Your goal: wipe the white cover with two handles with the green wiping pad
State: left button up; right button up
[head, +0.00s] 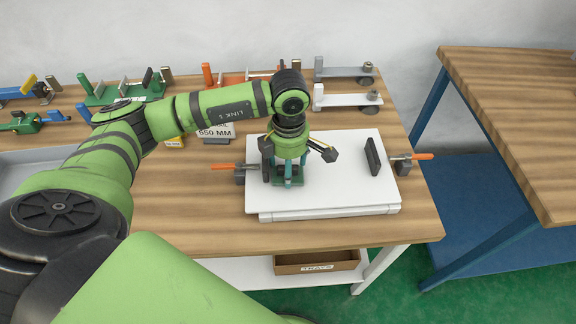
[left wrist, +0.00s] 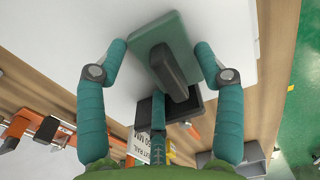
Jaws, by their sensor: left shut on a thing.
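The white cover (head: 335,185) lies flat on the wooden bench in the head view. One of its black handles (head: 372,156) stands clear at the right end; the left handle (head: 266,160) is partly hidden close beside my left gripper. My left gripper (head: 288,178) points down over the left half of the cover, shut on the green wiping pad (head: 287,183). My right gripper is not in view.
Orange-handled clamps (head: 405,157) stand at both ends of the cover. Clamps and fixtures (head: 120,92) line the back of the bench by the wall, with a small sign (head: 215,132). A second wooden table (head: 515,110) stands at the right.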

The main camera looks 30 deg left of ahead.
aim_at(330, 172)
pick_arm(q)
jog(key=shift+w+d+f+b, duration=0.1)
jog(key=shift+w+d+b, duration=0.4)
jog(key=shift+d, duration=0.4)
jog(key=shift+w+d+f+b, duration=0.1)
jog(key=shift+w+d+b, duration=0.2)
jog(key=shift+w+d, duration=0.45)
jog(key=shift+w+d+r+b, duration=0.1)
jog(key=shift+w+d+b, duration=0.2)
jog(key=shift+d, duration=0.3)
jog(key=shift+w+d+r+b, duration=0.15)
jog(key=shift+w+d, duration=0.2)
jog(key=shift+d, duration=0.2)
jog(key=shift+w+d+f+b, duration=0.2)
jog(key=shift+w+d+b, duration=0.35)
jog(key=shift+d, duration=0.25)
jog(key=shift+w+d+b, duration=0.35)
jog(key=shift+d+b, duration=0.05)
jog(key=shift+d, duration=0.25)
jog(key=shift+r+p, duration=1.4)
jog(key=shift+r, duration=1.65)
